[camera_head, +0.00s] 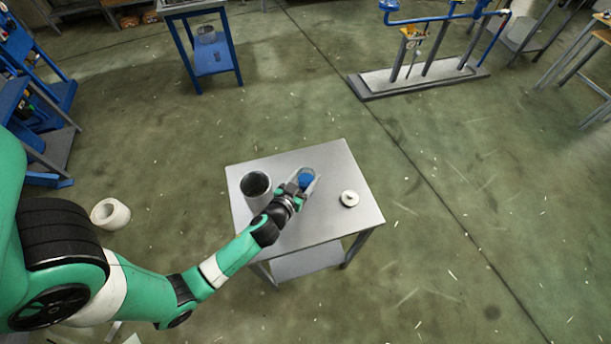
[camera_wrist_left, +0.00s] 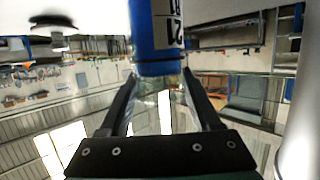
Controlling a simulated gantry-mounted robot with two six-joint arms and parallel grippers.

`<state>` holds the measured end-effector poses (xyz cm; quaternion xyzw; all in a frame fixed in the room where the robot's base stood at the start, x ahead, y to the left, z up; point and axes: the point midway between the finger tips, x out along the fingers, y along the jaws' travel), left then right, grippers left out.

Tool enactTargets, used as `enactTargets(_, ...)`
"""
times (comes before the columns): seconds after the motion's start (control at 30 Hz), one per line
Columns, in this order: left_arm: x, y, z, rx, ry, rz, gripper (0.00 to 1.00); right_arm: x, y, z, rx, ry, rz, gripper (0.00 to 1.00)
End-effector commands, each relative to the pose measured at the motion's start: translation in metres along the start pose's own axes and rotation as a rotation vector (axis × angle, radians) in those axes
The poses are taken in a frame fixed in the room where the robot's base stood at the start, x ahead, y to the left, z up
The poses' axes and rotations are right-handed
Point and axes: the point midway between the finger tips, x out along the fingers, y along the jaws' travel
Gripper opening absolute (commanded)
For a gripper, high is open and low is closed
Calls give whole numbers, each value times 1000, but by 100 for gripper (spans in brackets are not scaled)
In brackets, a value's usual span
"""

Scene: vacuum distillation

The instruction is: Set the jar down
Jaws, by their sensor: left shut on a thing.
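The jar, with a blue body, shows in the head view (camera_head: 306,179) at the far end of my left gripper, over the back middle of the small metal table (camera_head: 320,231). In the left wrist view the jar (camera_wrist_left: 156,38) is blue with a white, black-lettered label, and it sits at the fingertips. My left gripper (camera_head: 302,184) is shut on the jar; its two dark fingers also show in the wrist view (camera_wrist_left: 160,78). I cannot tell whether the jar touches the tabletop. My right gripper is not in view.
An open grey cylinder (camera_head: 256,188) stands on the table left of the jar. A white round piece with a knob (camera_head: 349,199) lies to the right. The tabletop's front right is bare. A white roll-like object (camera_head: 110,213) is on the floor at left.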

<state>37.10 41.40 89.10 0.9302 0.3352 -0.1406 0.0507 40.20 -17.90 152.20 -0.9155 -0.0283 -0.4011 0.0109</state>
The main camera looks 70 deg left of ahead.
Motion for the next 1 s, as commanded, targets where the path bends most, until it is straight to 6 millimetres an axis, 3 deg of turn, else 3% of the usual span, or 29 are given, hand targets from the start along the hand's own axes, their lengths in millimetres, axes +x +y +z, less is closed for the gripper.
enactTargets(0.17,1,0,3,-1,2,1,0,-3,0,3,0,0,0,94)
enactTargets(0.2,0,0,2,0,0,0,71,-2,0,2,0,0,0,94)
enactTargets(0.33,0,0,2,0,0,0,94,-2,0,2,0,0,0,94)
enactTargets(0.7,-3,0,-1,1,-1,1,94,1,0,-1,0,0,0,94)
enactTargets(0.87,-31,1,1,2,-2,4,94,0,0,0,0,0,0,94)
enactTargets(1.0,-67,2,2,4,-2,6,94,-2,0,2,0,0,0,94)
